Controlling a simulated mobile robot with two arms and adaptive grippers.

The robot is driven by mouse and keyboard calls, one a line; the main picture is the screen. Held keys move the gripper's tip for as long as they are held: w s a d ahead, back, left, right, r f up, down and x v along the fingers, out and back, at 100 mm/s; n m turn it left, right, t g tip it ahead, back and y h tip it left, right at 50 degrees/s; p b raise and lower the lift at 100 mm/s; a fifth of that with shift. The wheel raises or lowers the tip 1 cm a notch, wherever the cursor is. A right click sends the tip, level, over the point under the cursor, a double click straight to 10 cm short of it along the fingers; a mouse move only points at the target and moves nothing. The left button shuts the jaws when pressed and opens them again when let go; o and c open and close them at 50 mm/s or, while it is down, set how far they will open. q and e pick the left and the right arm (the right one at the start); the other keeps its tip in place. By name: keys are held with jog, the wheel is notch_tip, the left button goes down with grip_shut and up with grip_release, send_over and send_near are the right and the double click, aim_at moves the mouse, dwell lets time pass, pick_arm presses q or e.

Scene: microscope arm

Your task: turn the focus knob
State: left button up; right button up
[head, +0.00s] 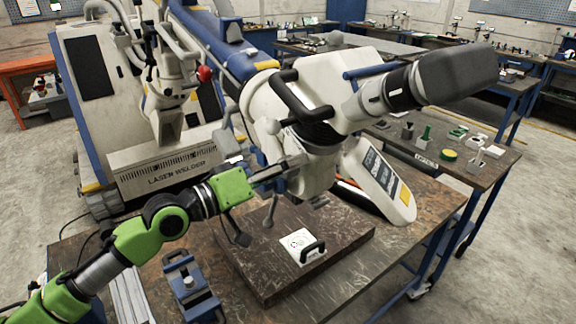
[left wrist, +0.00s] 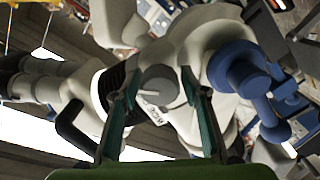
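The microscope head (head: 318,85) is a white and black unit with a dark eyepiece, hanging from a blue and white arm. My left gripper (head: 300,163), on its green arm, reaches the lower left side of this head. In the left wrist view the two fingers (left wrist: 160,78) stand apart, with a round grey knob (left wrist: 158,88) in line between their tips. I cannot tell whether the fingers touch it. The knob is not clear in the head view, where the gripper and housing crowd it. My right gripper is not in view.
A dark board (head: 275,280) on the workbench below carries a small white plate (head: 300,249) with a black handle. A blue vise (head: 190,288) stands at the front left. A black handle (head: 290,95) and a blue knob (left wrist: 238,75) project near the gripper.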

pick_arm(q)
jog(key=c, duration=0.6)
jog(key=shift+f+m+b, duration=0.2)
jog(key=shift+m+b, duration=0.2)
jog(key=shift+b, duration=0.3)
jog(key=shift+r+m+b, duration=0.15)
jog(key=shift+m+b, duration=0.25)
jog(key=o, duration=1.1)
jog(key=v, duration=1.2)
